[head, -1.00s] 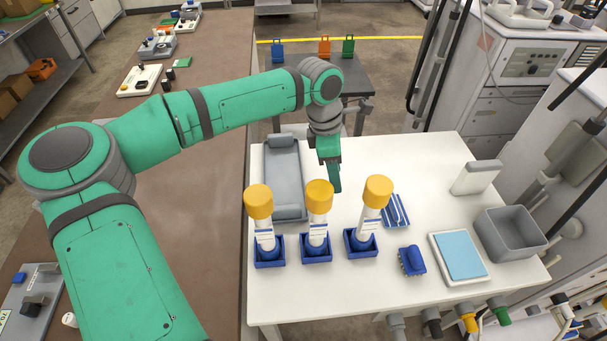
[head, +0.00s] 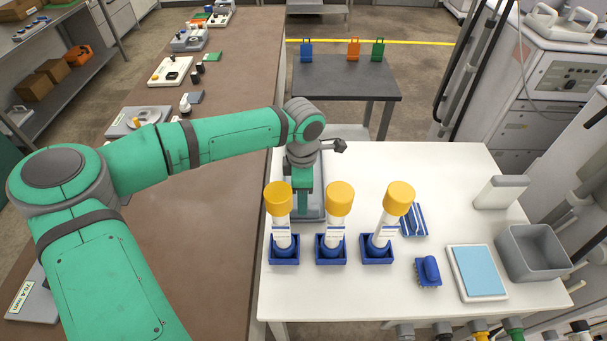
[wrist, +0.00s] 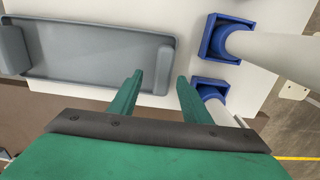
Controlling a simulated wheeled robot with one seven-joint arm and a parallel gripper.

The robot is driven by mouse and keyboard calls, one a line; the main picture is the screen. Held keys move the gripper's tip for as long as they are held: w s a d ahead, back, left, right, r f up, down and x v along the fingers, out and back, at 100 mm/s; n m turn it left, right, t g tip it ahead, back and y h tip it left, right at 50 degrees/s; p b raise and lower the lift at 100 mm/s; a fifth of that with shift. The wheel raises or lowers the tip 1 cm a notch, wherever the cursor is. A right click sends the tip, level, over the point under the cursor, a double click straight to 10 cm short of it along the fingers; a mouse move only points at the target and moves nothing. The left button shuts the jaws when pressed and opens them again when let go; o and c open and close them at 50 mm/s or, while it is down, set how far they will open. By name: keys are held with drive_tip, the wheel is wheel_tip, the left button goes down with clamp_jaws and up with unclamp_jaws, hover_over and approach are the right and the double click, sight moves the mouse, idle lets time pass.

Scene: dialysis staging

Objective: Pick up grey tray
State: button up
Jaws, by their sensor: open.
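The grey tray (head: 320,202) lies flat on the white table, partly hidden behind my arm and the tubes in the head view. In the wrist view the tray (wrist: 95,52) fills the upper left, with a raised grey block at its left end. My gripper (wrist: 160,78) is open and empty, fingers apart near the tray's lower right corner in that view. One finger overlaps the tray's edge in the picture; contact cannot be told. In the head view my gripper (head: 303,208) points down over the tray.
Three yellow-capped tubes in blue holders (head: 284,250) stand close in front of the tray. A blue clip (head: 428,270), a blue-topped pad (head: 478,272) and a grey bin (head: 533,254) lie to the right. The table's back right is mostly clear.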

drive_tip(key=f, duration=0.4)
drive_tip(key=shift+s+d+f, duration=0.2)
drive_tip(key=shift+s+f, duration=0.05)
drive_tip(key=shift+f, duration=0.05)
clamp_jaws()
drive_tip(key=shift+r, duration=0.1)
